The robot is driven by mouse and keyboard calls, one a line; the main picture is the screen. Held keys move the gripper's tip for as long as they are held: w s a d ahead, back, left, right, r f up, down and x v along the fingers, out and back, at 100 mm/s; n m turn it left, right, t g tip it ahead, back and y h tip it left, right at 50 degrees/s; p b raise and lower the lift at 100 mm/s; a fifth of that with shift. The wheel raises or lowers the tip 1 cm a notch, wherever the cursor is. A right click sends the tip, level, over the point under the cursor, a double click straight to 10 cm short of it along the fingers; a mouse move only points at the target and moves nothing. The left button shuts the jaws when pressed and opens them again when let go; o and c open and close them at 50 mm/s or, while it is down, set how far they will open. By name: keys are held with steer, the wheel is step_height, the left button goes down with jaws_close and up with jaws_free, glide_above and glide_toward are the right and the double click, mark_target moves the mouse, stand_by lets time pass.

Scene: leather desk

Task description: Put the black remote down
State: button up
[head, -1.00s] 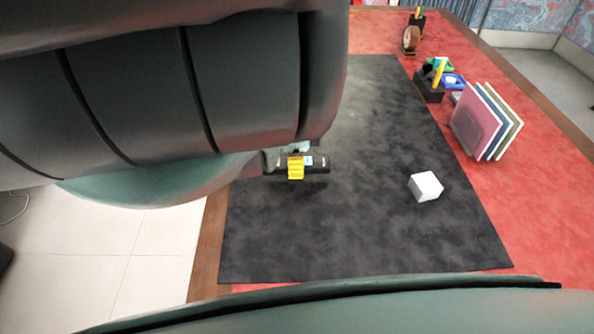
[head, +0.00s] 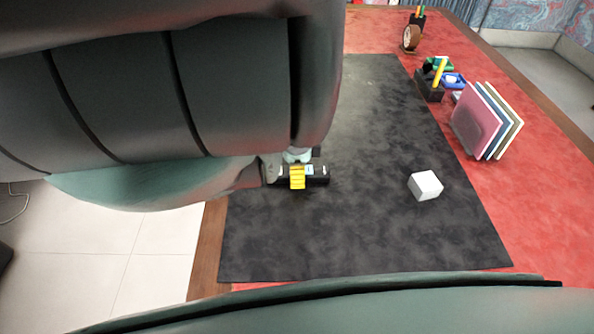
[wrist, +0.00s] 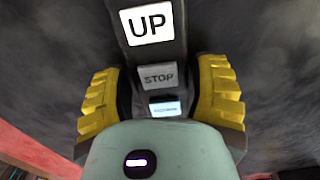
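The black remote (wrist: 152,50) lies between the two yellow-padded fingers of my gripper (wrist: 160,95) in the wrist view. It carries light labels reading "UP" and "STOP", and a third label too small to read. In the head view the remote (head: 318,174) shows as a dark bar at the yellow fingertips of my gripper (head: 297,178), over the left part of the black desk mat (head: 370,235). The fingers look closed against its sides. I cannot tell whether its underside touches the mat. My arm hides the mat's upper left.
A white box (head: 425,185) sits on the mat to the right of the remote. The mat's front middle is clear.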

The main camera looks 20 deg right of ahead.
steer(key=o, duration=0.3)
